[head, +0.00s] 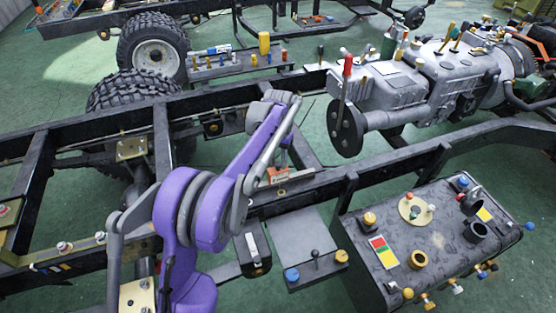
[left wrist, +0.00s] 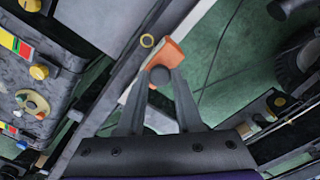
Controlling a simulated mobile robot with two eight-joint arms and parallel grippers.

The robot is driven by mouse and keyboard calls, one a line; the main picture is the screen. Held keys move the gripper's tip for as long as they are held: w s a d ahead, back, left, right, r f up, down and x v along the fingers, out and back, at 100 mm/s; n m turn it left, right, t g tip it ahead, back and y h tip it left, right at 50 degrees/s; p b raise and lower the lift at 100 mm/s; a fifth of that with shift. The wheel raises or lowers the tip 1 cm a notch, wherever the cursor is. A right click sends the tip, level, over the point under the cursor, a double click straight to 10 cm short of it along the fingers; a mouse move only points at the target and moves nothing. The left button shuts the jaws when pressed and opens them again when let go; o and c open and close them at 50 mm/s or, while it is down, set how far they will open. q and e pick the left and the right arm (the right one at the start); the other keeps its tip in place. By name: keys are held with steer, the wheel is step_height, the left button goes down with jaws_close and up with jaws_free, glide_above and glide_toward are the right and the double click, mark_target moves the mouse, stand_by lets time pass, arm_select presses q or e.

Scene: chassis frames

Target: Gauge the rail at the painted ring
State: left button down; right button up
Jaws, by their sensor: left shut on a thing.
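My left gripper (left wrist: 158,82) is shut on an orange gauge (left wrist: 170,53) by a dark round knob between its fingertips. In the head view the orange gauge (head: 277,175) shows just past my purple arm, beside the dark chassis rail (head: 318,186); that arm hides most of the gripper. In the left wrist view the gauge lies over the edge of the rail (left wrist: 118,98). I cannot tell whether the gauge touches the rail. My right gripper is not in view.
A grey bench (head: 400,245) with knobs, discs and a red-yellow-green card stands at the right. A grey engine block (head: 425,75) sits over the frame behind. Large tyres (head: 152,50) are at the back left. A small grey plate (head: 300,240) lies by the rail.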

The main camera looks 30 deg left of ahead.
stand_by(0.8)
arm_select(q)
steer(key=s+a, duration=0.8)
steer(key=s, duration=0.1)
steer(key=shift+b, duration=0.3)
steer(key=shift+d, duration=0.1)
steer(key=c, duration=0.6)
jaws_free()
steer(key=shift+r, duration=0.1)
step_height(320, 180, up, 11)
steer(key=shift+f+p, duration=0.15)
steer(key=shift+p, duration=0.35)
